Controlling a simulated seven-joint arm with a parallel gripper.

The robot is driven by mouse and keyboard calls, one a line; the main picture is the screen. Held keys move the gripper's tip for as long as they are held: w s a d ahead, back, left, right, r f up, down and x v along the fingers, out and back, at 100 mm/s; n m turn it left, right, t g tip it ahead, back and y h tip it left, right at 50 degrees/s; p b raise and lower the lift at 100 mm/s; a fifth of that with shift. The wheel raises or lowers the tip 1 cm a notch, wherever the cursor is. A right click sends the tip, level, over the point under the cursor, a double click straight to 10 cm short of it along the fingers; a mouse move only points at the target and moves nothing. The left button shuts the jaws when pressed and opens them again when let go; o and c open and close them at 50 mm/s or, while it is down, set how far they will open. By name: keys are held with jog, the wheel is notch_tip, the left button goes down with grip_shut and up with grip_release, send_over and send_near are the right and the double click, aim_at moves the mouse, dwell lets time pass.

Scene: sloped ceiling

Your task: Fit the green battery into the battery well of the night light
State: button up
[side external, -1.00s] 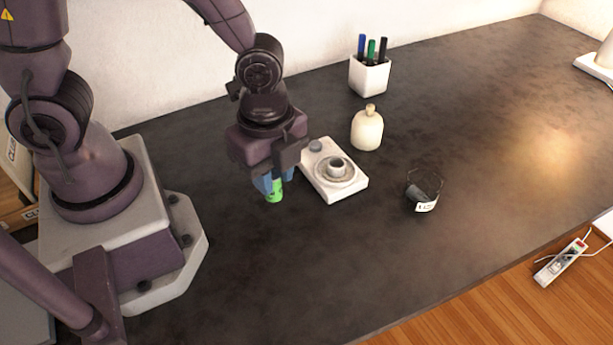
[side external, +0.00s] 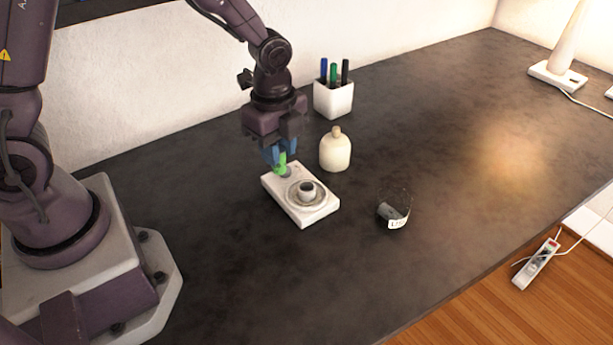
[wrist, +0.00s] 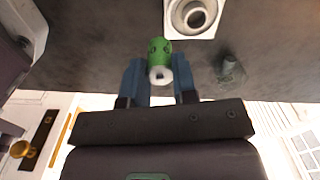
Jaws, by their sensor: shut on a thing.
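My gripper (side external: 277,157) is shut on the green battery (side external: 282,166), its blue fingers on either side. The battery points downward below the fingers in the side view. In the wrist view the battery (wrist: 160,52) lies between the two fingertips. The night light (side external: 300,213) is a white slab flat on the table, with a round raised ring and a dark-centred socket (side external: 307,188). In the side view the battery overlaps its far left end, near a grey round spot; I cannot tell its exact height. The night light is cut off in the wrist view (wrist: 172,30).
A cream bottle (side external: 335,153) stands close behind the night light. A white holder (side external: 333,100) with pens stands farther back. The table (side external: 450,150) is clear farther right.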

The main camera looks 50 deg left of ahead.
jog(key=w+f, duration=0.5)
jog(key=shift+d+f, duration=0.2)
jog(key=shift+f, duration=0.1)
jog(key=shift+w+f, duration=0.2)
jog(key=shift+f, duration=0.75)
jog(key=shift+w+f, duration=0.15)
jog(key=shift+f, duration=0.75)
jog(key=shift+f, duration=0.1)
jog(key=o, duration=0.9)
jog(key=shift+o, duration=0.2)
